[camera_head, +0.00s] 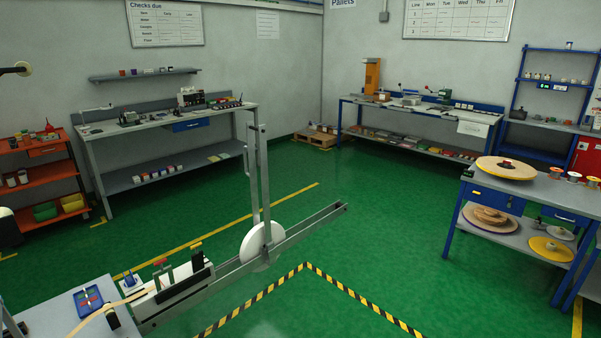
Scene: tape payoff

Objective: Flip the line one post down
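A grey payoff machine (296,232) runs diagonally from the lower left to the middle as a long rail. A white disc (262,241) stands upright on the rail. Two tall grey posts (265,180) rise beside it, joined by small pieces near the top. A pale tan tape (98,316) curves into the machine's near end, past small dark and red-topped fittings (162,268). Where the tape runs beyond them is too small to tell. My gripper is not in view.
A bench (72,323) with a blue tray (88,299) stands at the lower left. A blue-framed table (480,183) with a large tan reel (505,168) is at right. Workbenches line the walls. Black-yellow tape (345,288) marks the open green floor.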

